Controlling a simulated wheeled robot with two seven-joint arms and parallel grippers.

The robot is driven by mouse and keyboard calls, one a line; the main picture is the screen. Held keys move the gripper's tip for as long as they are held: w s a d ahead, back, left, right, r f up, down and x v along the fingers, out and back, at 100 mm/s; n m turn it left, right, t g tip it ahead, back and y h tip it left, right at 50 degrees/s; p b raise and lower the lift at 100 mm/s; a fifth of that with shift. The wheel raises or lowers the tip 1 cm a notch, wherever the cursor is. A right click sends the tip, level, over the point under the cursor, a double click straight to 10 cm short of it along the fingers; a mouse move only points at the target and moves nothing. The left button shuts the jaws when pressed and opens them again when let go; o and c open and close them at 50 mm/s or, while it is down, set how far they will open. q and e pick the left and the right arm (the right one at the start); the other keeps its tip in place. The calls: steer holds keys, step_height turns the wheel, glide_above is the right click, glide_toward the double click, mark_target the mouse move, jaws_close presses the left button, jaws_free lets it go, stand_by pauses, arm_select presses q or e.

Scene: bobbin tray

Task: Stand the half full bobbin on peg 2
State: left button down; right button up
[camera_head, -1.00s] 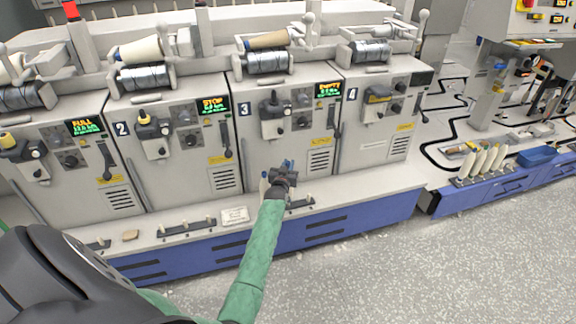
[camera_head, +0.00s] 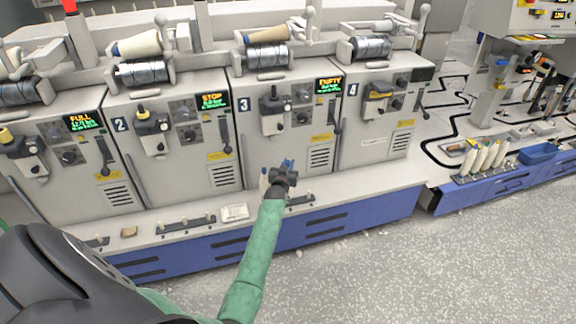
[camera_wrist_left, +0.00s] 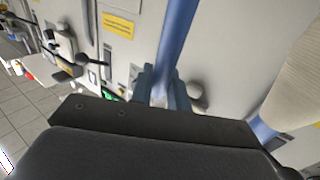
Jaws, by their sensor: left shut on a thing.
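My left gripper (camera_head: 284,176) is over the ledge in front of machine unit 3. It is shut on a blue tube (camera_head: 287,163). In the left wrist view the fingers (camera_wrist_left: 162,92) close on this bare blue tube (camera_wrist_left: 178,40); I see no yarn on the part that shows, and the rest is hidden. A cream wound bobbin (camera_wrist_left: 298,90) with a blue end is beside it, and a narrow pale piece (camera_head: 264,183) shows left of the gripper in the head view. I cannot tell which is the half full bobbin. Peg numbers are not readable.
A peg rail (camera_head: 186,226) lies left on the ledge, with a white card (camera_head: 235,212) beside it. Another peg rail (camera_head: 300,199) is partly behind my gripper. Several cream bobbins (camera_head: 484,158) stand at the right near a blue bin (camera_head: 537,152). Machine fronts rise close behind the ledge.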

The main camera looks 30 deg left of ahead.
steer(key=shift+w, duration=0.2)
steer(key=shift+s+r, duration=0.1)
steer(key=shift+s, duration=0.05)
arm_select(q)
steer(key=shift+r, duration=0.1)
arm_select(e)
steer(key=shift+s, duration=0.45)
steer(key=shift+w, duration=0.25)
arm_select(q)
steer(key=shift+p, duration=0.35)
arm_select(e)
steer(key=shift+w+r, duration=0.15)
steer(key=shift+r, duration=0.1)
